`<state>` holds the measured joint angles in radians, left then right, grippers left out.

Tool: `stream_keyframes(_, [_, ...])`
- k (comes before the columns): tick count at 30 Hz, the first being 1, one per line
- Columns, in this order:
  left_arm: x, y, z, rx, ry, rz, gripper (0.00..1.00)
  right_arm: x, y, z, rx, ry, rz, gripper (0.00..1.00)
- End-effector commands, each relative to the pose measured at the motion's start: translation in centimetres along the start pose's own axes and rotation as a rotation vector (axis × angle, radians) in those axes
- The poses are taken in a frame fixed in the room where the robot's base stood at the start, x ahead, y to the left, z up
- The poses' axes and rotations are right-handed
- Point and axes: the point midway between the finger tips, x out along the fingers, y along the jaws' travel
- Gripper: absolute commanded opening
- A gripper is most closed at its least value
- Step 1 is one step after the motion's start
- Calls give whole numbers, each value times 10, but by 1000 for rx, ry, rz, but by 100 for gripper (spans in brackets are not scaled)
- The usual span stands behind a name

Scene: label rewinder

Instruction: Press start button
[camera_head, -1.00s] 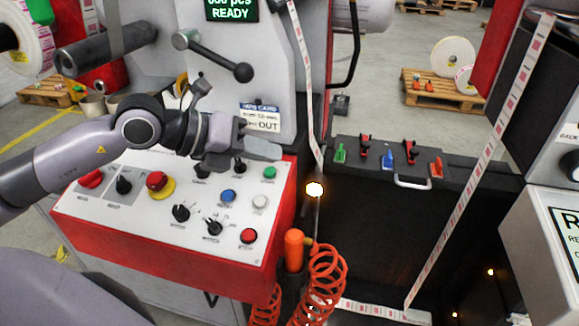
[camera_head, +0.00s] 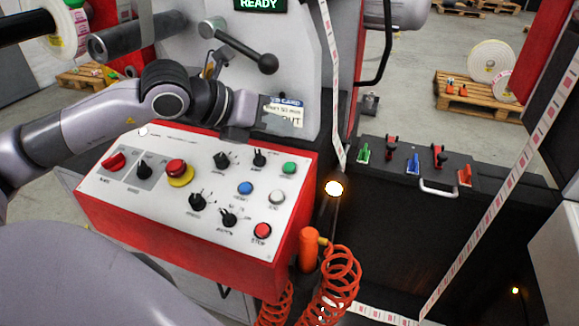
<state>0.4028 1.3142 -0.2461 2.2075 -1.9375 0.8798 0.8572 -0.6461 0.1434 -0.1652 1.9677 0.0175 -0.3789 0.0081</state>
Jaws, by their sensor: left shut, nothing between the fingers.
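The control panel (camera_head: 150,200) is a white-faced red box at centre left in the head view. A green button (camera_head: 289,168) sits at its upper right; its label is too small to read. A red button (camera_head: 262,230) labelled STOP is at the lower right, with a white button (camera_head: 277,197) between them and a blue button (camera_head: 245,188) to the left. My left gripper (camera_head: 283,124) is shut and empty, above the panel's back edge, beyond the green button and apart from it in the picture. My right gripper is not in view.
A red emergency knob (camera_head: 175,167) and several black selector knobs share the panel. A lever with a black ball (camera_head: 267,64) hangs above my gripper. A lit lamp (camera_head: 334,188), an orange coiled hose (camera_head: 335,285) and a label strip (camera_head: 333,90) are to the right.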

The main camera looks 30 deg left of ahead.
Motion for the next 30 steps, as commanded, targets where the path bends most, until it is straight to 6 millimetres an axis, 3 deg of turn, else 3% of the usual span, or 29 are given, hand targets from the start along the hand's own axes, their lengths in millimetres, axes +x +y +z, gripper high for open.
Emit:
stream_keyframes(15, [49, 35, -37, 0, 0, -1, 0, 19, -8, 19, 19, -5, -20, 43])
stream_keyframes(30, [51, 37, -37, 1, 0, 0, 0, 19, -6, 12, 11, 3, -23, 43])
